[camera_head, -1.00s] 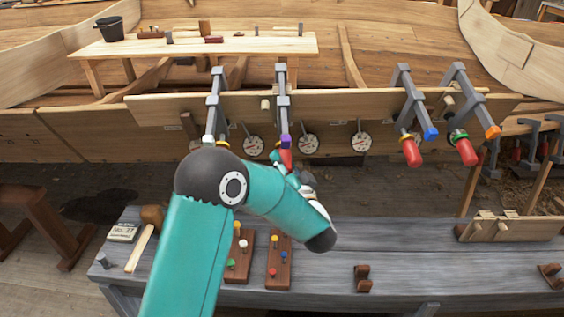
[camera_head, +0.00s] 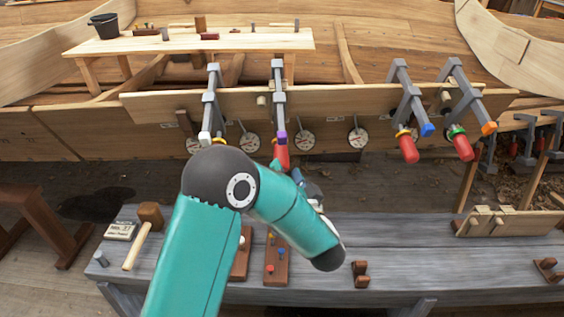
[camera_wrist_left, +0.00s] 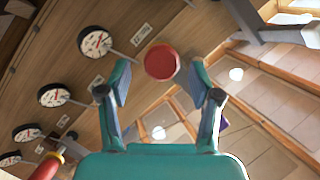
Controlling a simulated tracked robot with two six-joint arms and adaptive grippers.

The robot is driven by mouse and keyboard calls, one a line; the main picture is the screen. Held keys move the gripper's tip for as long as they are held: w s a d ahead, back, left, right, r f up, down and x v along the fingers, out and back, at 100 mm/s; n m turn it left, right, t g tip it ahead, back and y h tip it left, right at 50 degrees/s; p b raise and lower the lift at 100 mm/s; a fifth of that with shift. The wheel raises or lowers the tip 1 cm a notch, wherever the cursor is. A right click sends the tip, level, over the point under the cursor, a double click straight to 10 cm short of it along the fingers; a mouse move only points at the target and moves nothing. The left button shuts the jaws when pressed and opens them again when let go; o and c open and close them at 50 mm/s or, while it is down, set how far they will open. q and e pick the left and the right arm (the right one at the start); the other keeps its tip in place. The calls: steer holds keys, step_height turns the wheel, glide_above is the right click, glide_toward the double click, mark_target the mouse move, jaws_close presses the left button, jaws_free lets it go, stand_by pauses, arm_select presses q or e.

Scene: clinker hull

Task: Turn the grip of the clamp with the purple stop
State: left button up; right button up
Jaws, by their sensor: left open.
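The clamp (camera_head: 279,100) with the purple stop (camera_head: 281,138) hangs on the hull plank, second from the left. Its red grip (camera_head: 282,155) points down towards me. In the left wrist view the end of a red grip (camera_wrist_left: 162,62) shows as a round face between the fingertips, with a gap on each side. My left gripper (camera_wrist_left: 160,80) is open around that line of sight; I cannot tell how far the grip reaches between the fingers. In the head view this gripper (camera_head: 300,178) is partly hidden behind my teal forearm. A purple patch (camera_wrist_left: 223,125) shows behind the right finger. My right gripper is not in view.
Left of this clamp hangs one with a white stop (camera_head: 205,138). To the right hang clamps with a blue stop (camera_head: 428,130) and an orange stop (camera_head: 489,128). Round dials (camera_head: 358,138) line the hull. A grey bench (camera_head: 420,260) below holds a mallet (camera_head: 150,216) and peg boards.

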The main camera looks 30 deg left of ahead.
arm_select(q)
steer(key=v, duration=0.7)
stand_by(1.1)
steer(key=s+d+n+t+h+b, duration=0.2)
steer(key=s+n+h+b, duration=0.25)
steer(key=s+b, duration=0.35)
steer(key=shift+n+t, duration=0.25)
steer(key=shift+t, duration=0.05)
steer(key=p+x, duration=0.2)
steer(key=x, duration=0.4)
steer(key=p+x, duration=0.1)
steer(key=x, duration=0.4)
steer(key=r+p+x, duration=0.1)
steer(key=p+x, duration=0.1)
steer(key=x, duration=0.4)
steer(key=shift+w+a+p, duration=0.15)
steer(key=shift+w+p, duration=0.15)
steer(key=shift+p, duration=0.05)
